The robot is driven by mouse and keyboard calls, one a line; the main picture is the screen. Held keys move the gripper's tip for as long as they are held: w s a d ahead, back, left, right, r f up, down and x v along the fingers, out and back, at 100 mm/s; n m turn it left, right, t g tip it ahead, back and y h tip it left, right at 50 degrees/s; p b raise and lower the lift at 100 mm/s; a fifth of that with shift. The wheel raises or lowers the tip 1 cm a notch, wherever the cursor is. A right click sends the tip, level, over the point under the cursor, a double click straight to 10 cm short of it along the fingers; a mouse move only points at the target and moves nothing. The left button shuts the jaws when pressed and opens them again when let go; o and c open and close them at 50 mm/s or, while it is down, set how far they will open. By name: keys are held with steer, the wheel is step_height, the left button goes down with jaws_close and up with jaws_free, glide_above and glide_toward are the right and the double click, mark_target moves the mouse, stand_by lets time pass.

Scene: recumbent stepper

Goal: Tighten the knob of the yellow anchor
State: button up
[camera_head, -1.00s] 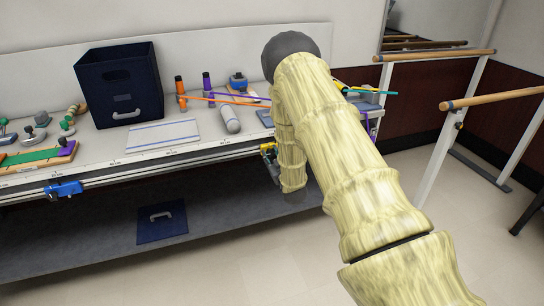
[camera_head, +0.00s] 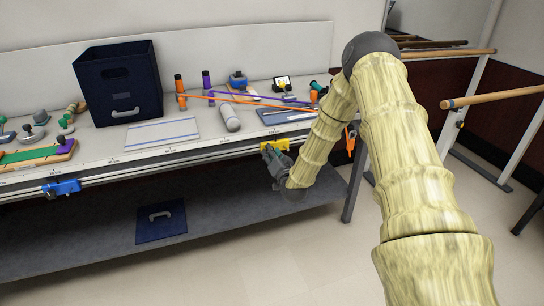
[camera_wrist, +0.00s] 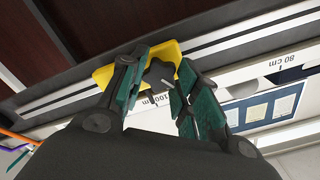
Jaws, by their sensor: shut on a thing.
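The yellow anchor (camera_head: 282,145) sits on the rail along the bench's front edge; it also shows in the wrist view (camera_wrist: 104,76). Its dark lobed knob (camera_wrist: 159,74) faces my wrist camera, between the two green-padded fingers. My gripper (camera_wrist: 158,88) is shut on the knob, with a finger on either side. In the head view my gripper (camera_head: 272,158) is at the anchor's front, reaching in from the right below the bench edge. The knob is hidden there by the gripper.
A blue anchor (camera_head: 62,188) sits on the rail at left. An orange item (camera_head: 350,138) hangs near the bench's right end. A navy bin (camera_head: 118,84) and several tools stand on top. A lower shelf (camera_head: 90,226) runs beneath; open floor lies in front.

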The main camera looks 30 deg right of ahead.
steer(key=shift+f+m+b, duration=0.15)
steer(key=shift+m+b, duration=1.15)
steer(key=shift+m, duration=2)
steer(key=o, duration=1)
steer(key=shift+s, duration=0.15)
steer(key=v, duration=1.1)
steer(key=shift+s, duration=0.35)
steer(key=shift+a, duration=0.15)
